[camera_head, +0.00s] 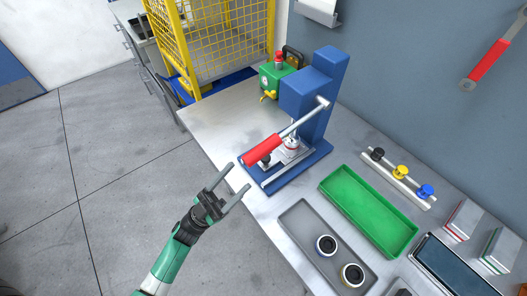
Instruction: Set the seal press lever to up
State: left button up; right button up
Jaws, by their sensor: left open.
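The seal press (313,94) is a blue column on a blue base at the back of the metal bench. Its lever (298,125) is a grey bar from a pivot at the column's upper right, sloping down toward the front left. It ends in a red grip (262,150). My left gripper (238,181) is open and empty, with two parallel grey fingers. It is in front and to the lower left of the red grip, apart from it in the picture. My right gripper is not in view.
A green box with a red button (278,77) stands behind the press. A green tray (368,211) and a grey tray (300,242) with two rings lie to the right. A rack with black, yellow and blue knobs (399,178) sits near the wall. Bare floor lies left.

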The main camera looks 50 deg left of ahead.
aim_at(262, 151)
pick_arm(q)
jog(key=x, duration=1)
jog(key=shift+w+r+p, duration=0.25)
jog(key=shift+p, duration=0.05)
grip_shut()
dwell(0.8)
